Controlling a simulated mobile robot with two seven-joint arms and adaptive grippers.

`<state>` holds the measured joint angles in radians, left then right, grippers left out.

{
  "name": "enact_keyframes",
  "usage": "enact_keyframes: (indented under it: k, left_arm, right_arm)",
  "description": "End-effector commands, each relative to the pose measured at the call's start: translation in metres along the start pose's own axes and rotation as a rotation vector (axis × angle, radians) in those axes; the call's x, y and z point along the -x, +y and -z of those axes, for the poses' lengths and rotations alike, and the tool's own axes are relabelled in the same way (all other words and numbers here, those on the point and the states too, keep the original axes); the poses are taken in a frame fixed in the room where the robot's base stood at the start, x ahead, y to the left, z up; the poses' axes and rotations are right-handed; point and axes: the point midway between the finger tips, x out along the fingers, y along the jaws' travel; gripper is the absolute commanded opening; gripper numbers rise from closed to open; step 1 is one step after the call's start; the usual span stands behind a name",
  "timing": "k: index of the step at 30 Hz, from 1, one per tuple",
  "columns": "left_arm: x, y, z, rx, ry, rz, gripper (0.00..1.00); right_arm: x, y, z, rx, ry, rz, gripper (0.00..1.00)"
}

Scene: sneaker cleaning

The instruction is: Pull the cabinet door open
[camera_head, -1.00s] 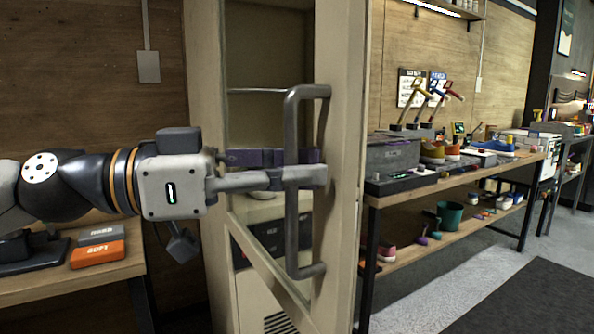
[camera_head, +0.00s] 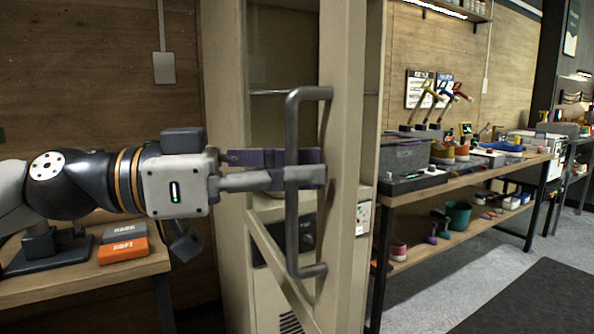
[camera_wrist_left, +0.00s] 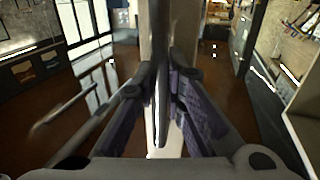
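The cabinet door (camera_head: 341,120) is a beige frame around a glass pane. It stands slightly ajar, with a narrow gap along its right edge. Its long grey vertical handle (camera_head: 292,225) is on the right stile, and in the left wrist view the bar (camera_wrist_left: 161,100) runs between my fingers. My left gripper (camera_head: 305,176) is shut around the middle of the handle, with purple pads on both sides of the bar. The finger tips hide part of the handle. My right gripper is not in view.
The cabinet body (camera_head: 374,90) stands behind the door. A wooden table (camera_head: 80,284) with an orange box (camera_head: 123,250) is at the left. A workbench (camera_head: 450,184) with shoes and tools is at the right. Open grey floor (camera_head: 425,295) lies in front of the workbench.

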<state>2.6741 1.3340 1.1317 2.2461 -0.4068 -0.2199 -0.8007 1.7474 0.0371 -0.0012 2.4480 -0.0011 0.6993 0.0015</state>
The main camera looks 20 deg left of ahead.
Motion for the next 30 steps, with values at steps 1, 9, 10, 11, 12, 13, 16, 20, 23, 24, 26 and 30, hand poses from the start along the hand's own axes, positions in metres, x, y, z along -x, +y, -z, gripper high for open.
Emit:
enact_keyframes:
  k: [1, 9, 10, 11, 12, 13, 16, 20, 23, 24, 26, 30]
  left_arm:
    - [0.000, -0.001, 0.000, 0.001, 0.000, 0.001, 0.20]
    - [0.000, 0.000, 0.000, 0.000, 0.000, 0.000, 0.20]
    - [0.000, 0.000, 0.000, 0.000, 0.000, 0.000, 0.20]
    - [0.000, 0.000, 0.000, 0.000, 0.000, 0.000, 0.20]
    - [0.000, 0.000, 0.000, 0.000, 0.000, 0.000, 0.20]
    - [0.001, 0.000, 0.000, -0.001, 0.000, 0.000, 0.20]
    - [0.010, -0.001, 0.001, -0.001, 0.004, 0.004, 0.20]
    - [0.043, -0.002, 0.002, -0.001, 0.009, 0.006, 0.20]
    - [0.071, -0.002, 0.002, 0.000, 0.009, 0.006, 0.20]
    - [0.081, -0.001, 0.002, 0.001, 0.008, 0.005, 0.20]
    - [0.094, -0.001, 0.001, 0.000, 0.007, 0.005, 0.20]
    - [0.115, -0.001, 0.000, 0.001, 0.003, 0.003, 0.20]
  right_arm:
    - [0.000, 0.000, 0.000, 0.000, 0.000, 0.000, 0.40]
    - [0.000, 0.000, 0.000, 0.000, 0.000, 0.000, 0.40]
    - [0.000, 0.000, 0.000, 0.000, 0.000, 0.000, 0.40]
    - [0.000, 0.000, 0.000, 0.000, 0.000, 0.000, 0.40]
    - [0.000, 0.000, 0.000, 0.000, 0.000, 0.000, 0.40]
    - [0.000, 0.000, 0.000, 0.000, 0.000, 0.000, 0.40]
    - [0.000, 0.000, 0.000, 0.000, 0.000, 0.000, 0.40]
    - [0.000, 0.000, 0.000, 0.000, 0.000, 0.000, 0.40]
    - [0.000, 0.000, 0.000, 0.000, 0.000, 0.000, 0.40]
    - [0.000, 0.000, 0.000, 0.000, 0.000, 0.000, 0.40]
    - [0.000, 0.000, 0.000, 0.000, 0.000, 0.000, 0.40]
    - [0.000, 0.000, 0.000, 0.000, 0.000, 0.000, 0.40]
